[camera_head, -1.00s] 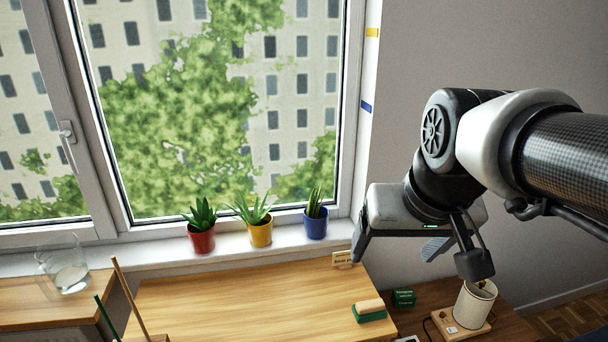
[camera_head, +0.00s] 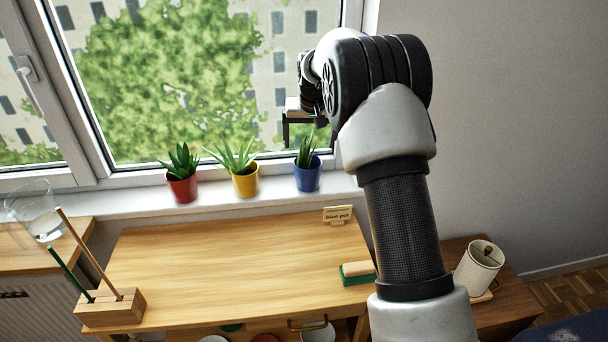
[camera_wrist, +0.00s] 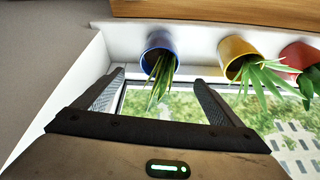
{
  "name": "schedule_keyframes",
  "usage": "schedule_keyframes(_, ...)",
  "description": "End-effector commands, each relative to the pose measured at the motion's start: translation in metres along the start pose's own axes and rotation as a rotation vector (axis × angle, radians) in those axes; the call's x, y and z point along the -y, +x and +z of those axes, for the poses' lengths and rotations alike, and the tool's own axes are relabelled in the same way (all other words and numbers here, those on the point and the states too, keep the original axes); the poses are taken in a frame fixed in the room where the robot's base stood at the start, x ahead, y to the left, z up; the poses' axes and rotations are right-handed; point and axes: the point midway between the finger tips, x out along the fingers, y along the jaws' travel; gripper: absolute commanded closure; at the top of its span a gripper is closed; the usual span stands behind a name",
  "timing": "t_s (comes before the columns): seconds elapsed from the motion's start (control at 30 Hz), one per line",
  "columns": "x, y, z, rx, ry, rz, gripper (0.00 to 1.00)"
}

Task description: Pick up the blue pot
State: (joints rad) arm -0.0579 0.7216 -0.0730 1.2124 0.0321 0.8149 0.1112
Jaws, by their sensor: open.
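The blue pot (camera_head: 308,178) holds a spiky green plant and stands upright at the right end of the white windowsill. It also shows in the wrist view (camera_wrist: 158,43), ahead of my fingers and between their lines. My gripper (camera_wrist: 158,88) is open and empty, with one finger to each side of the plant's leaves. In the head view my gripper (camera_head: 303,132) is above the blue pot, partly hidden behind my arm. I cannot tell whether it touches the leaves.
A yellow pot (camera_head: 245,184) stands just left of the blue pot, and a red pot (camera_head: 182,189) farther left. The window pane is close behind. Below is a wooden desk (camera_head: 220,250) with a small sign (camera_head: 338,214), a green-based eraser (camera_head: 357,272) and a stick holder (camera_head: 110,307).

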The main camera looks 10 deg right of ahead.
Motion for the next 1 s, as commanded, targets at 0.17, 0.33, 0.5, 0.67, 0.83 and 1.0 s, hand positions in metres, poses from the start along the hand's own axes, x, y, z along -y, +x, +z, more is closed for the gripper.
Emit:
schedule_keyframes(0.17, -0.001, 0.039, 0.002, 0.005, 0.001, 0.001, 0.1)
schedule_keyframes(0.33, 0.0, 0.075, 0.001, 0.004, 0.001, 0.0, 0.1)
schedule_keyframes(0.5, 0.0, 0.102, 0.001, 0.003, 0.001, 0.0, 0.1)
schedule_keyframes(0.67, 0.0, 0.112, 0.001, 0.002, 0.0, 0.0, 0.1)
schedule_keyframes(0.83, -0.001, 0.131, 0.001, 0.004, 0.0, 0.0, 0.1)
schedule_keyframes(1.0, -0.001, 0.156, 0.001, 0.003, 0.0, 0.0, 0.1)
